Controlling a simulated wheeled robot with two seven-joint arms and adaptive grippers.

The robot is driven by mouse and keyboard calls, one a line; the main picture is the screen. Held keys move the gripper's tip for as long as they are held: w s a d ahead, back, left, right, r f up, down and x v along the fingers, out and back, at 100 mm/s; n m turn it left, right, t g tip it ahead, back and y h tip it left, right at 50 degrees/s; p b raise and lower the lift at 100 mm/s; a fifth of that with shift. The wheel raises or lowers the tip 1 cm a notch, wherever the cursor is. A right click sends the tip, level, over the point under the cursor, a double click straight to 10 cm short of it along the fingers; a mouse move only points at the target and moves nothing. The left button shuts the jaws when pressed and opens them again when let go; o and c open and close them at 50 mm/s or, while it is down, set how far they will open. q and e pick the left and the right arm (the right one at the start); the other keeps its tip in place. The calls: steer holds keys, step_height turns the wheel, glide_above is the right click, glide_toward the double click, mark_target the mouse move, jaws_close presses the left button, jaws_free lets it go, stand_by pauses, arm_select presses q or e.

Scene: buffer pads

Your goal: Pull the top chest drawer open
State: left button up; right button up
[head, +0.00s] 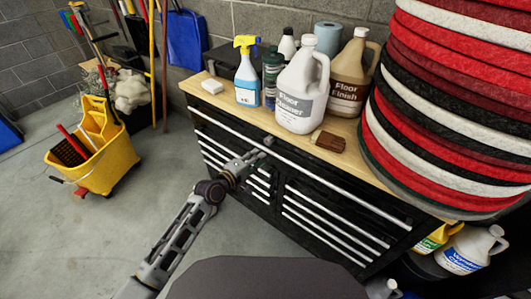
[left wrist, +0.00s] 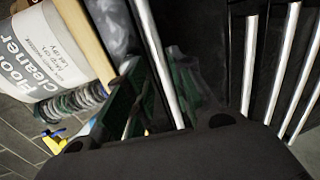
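The black chest (head: 300,185) has silver bar handles across its drawers, and its top drawer looks closed. The long top handle (head: 330,173) runs under the wooden top. My left gripper (head: 261,151) is at this handle. In the left wrist view, the handle bar (left wrist: 158,60) passes between the fingers of my left gripper (left wrist: 157,62), one on each side. The fingers look apart, with a narrow gap beside the bar; exact contact is hard to see. My right gripper is not in view.
On the wooden top (head: 212,105) stand a floor cleaner jug (head: 298,95), a floor finish jug (head: 352,75), a spray bottle (head: 247,75) and a brown block (head: 328,141). Stacked pads (head: 450,100) rise at the right. A yellow mop bucket (head: 95,150) stands left, with clear floor before it.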

arm_select(q)
steer(key=shift+x, duration=2.9)
jaws_close()
steer(key=shift+f, duration=0.1)
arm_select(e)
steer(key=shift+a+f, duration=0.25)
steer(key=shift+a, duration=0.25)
